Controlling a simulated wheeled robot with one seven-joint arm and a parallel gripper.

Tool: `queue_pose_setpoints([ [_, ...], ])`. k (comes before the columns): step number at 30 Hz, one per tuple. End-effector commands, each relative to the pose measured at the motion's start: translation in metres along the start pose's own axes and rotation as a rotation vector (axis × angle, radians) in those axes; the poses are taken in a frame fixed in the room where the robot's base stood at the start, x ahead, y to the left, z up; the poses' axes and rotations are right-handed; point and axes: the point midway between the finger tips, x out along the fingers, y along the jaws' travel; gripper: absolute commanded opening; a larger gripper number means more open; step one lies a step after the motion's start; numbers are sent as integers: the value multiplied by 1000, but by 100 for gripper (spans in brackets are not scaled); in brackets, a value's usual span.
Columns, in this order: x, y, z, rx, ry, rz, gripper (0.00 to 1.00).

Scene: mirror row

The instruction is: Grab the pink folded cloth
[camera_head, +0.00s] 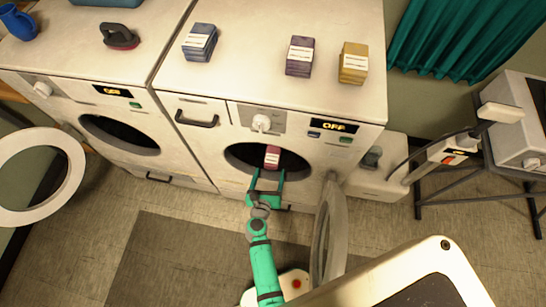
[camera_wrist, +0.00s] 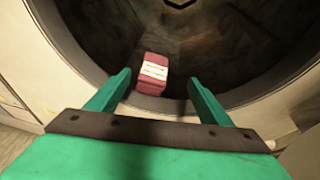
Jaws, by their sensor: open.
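The pink folded cloth (camera_head: 272,154) with a white band sits inside the front of the open drum of the right washer (camera_head: 190,130). In the wrist view the pink cloth (camera_wrist: 152,75) lies just beyond my fingertips, a little left of the middle between them. My gripper (camera_head: 267,174) is green and open at the drum opening. In the wrist view my gripper (camera_wrist: 158,78) has its two fingers wide apart with nothing between them. The fingers look apart from the cloth, though the exact gap in depth is hard to tell.
The washer's round door (camera_head: 330,232) stands open to the right of my arm. Blue (camera_head: 200,42), purple (camera_head: 299,56) and yellow (camera_head: 353,63) folded cloths lie on top of the machines. The left washer's door (camera_head: 38,177) is also open. The drum rim (camera_wrist: 95,72) surrounds the opening closely.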

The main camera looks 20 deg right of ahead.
Motion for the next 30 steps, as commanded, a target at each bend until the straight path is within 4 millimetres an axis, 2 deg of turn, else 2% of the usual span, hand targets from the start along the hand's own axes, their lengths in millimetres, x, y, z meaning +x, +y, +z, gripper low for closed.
queue_pose_setpoints([
  [1,11,1,-1,65,13,-6,73],
  [6,28,2,-4,177,38,-15,73],
  [15,68,2,-6,182,39,-16,73],
  [23,84,2,-8,181,39,-17,73],
  [30,113,7,-9,180,39,-18,73],
])
